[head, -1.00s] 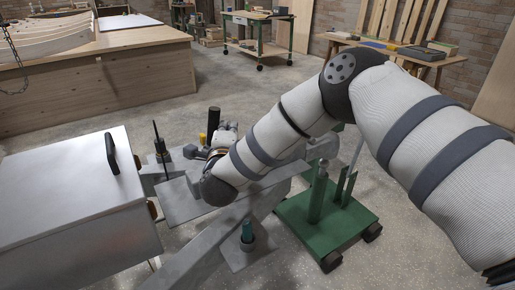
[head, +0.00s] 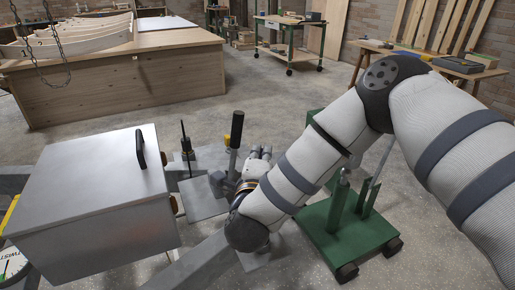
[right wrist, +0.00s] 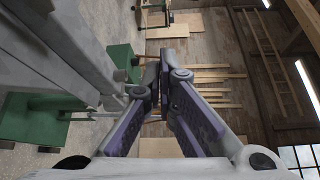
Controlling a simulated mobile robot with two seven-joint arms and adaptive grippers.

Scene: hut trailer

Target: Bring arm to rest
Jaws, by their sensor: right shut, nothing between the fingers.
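My right arm comes in from the right in the head view, bends at a dark elbow and reaches down to a dark wrist joint. Beyond that joint my right gripper (head: 259,152) points away from me, small and partly hidden by the wrist. In the right wrist view the fingers of my right gripper (right wrist: 163,62) meet at their tips and hold nothing. My left arm and gripper are not in view.
A silver metal box (head: 85,200) with a black handle stands at left. A grey metal frame with an upright black-handled lever (head: 236,130) lies close by the right gripper. A green wheeled base (head: 345,240) stands to its right.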

